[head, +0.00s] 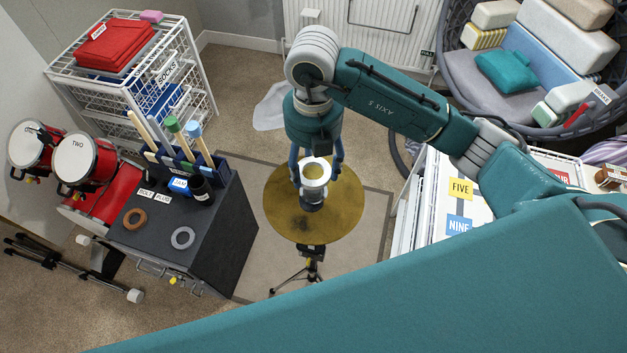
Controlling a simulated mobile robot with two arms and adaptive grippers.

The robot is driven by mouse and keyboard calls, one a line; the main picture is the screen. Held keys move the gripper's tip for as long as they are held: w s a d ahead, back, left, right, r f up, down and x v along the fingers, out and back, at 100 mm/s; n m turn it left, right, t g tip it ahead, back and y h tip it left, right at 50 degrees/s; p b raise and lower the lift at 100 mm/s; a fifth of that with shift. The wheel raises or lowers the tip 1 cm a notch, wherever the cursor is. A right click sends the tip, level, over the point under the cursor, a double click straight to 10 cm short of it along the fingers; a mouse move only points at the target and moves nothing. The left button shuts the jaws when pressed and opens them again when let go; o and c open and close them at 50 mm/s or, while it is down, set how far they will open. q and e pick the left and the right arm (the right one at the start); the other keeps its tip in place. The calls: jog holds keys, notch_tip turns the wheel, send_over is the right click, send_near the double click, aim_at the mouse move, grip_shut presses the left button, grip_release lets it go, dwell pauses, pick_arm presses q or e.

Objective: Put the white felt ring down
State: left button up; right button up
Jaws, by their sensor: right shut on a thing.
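The white felt ring (314,161) is between the fingers of my right gripper (315,172), which is shut on it. The gripper points down over the round golden cymbal (345,215), and the cymbal's gold shows through the ring's hole. A dark grey round part (312,196) shows just below the ring, near the cymbal's middle. I cannot tell whether the ring touches anything beneath it. The cymbal sits on a black tripod stand (312,262). My left gripper is not in view.
A dark cabinet (215,235) at left bears a brown ring (134,218), a grey ring (183,237) and a holder with upright sticks (190,150). Red drums (76,160) stand further left. A white wire rack (200,75) stands behind. White drawers (430,200) are at right.

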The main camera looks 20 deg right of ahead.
aim_at(314, 184)
notch_tip(314, 184, down, 7)
jog(key=shift+p, duration=0.55)
jog(key=shift+f, duration=0.1)
jog(key=o, duration=0.7)
jog(key=shift+o, duration=0.2)
